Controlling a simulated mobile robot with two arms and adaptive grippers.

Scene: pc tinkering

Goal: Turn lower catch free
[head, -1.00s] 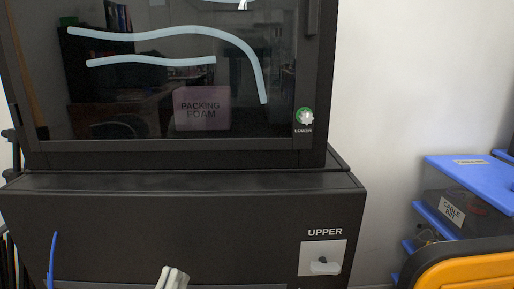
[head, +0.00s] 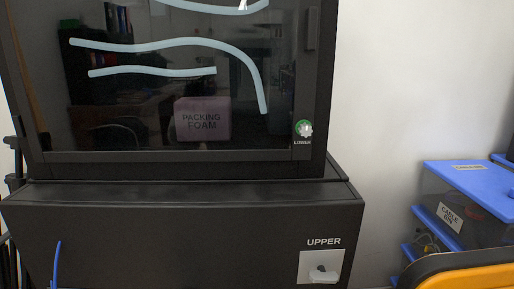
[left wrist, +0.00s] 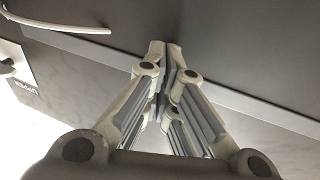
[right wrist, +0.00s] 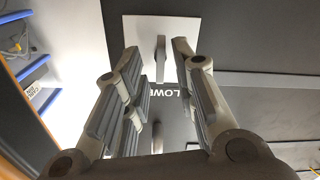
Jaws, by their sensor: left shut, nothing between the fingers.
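In the right wrist view the lower catch is a pale lever (right wrist: 161,62) on a white plate (right wrist: 134,32), beside a partly hidden label reading "LOWE". My right gripper (right wrist: 156,52) is open, with the lever between its fingertips in the picture; I cannot tell whether they touch it. My left gripper (left wrist: 162,45) is shut and empty, by a dark panel. In the head view the upper catch (head: 322,274) sits on a white plate under the label "UPPER". Neither gripper shows in the head view.
The dark cabinet (head: 180,215) fills the left and middle. Packing foam (head: 202,119) shows behind the glass. A blue cable (head: 56,265) hangs at lower left.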

